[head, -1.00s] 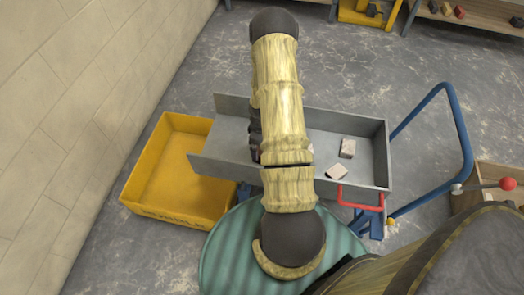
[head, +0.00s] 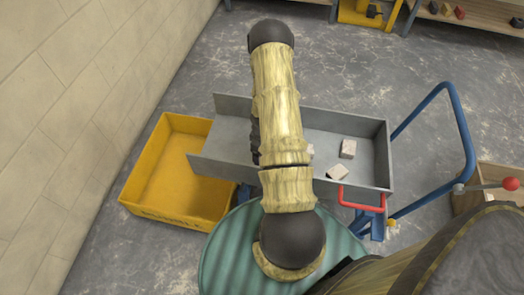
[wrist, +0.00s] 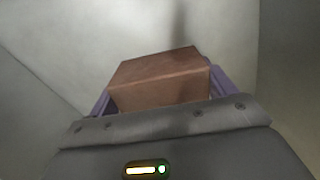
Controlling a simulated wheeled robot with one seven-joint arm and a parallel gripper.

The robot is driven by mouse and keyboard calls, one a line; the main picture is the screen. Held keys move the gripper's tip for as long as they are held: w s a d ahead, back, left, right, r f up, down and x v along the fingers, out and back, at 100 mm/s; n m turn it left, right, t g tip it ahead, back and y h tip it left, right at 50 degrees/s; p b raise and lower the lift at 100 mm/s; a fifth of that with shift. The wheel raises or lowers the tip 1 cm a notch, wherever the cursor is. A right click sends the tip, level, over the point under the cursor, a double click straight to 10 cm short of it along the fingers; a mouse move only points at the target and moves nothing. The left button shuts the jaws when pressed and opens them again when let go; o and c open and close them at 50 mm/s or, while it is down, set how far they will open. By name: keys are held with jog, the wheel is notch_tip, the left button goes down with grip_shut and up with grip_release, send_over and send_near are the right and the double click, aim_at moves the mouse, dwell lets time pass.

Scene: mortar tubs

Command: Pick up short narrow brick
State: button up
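A reddish-brown brick (wrist: 158,80) fills the space between the two purple fingers of my gripper (wrist: 162,88) in the wrist view. The fingers lie close against its left and right sides, and my gripper looks shut on it. In the head view my arm hides the gripper and this brick. Two pale bricks lie in the right part of the grey trough (head: 225,150): one upright in the picture (head: 348,148) and one at a slant (head: 338,172). A third pale piece (head: 310,150) shows partly at the arm's right edge.
A yellow tub (head: 165,190) stands on the floor at the trough's left end, beside the wall. A blue handle frame (head: 462,130) and a red bar (head: 360,198) stand at the right. A green ribbed round surface (head: 225,250) is in front.

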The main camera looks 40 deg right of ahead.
jog(key=c, duration=0.4)
notch_tip(320, 180, up, 10)
jog(key=shift+r+p, duration=0.1)
jog(key=shift+p, duration=1)
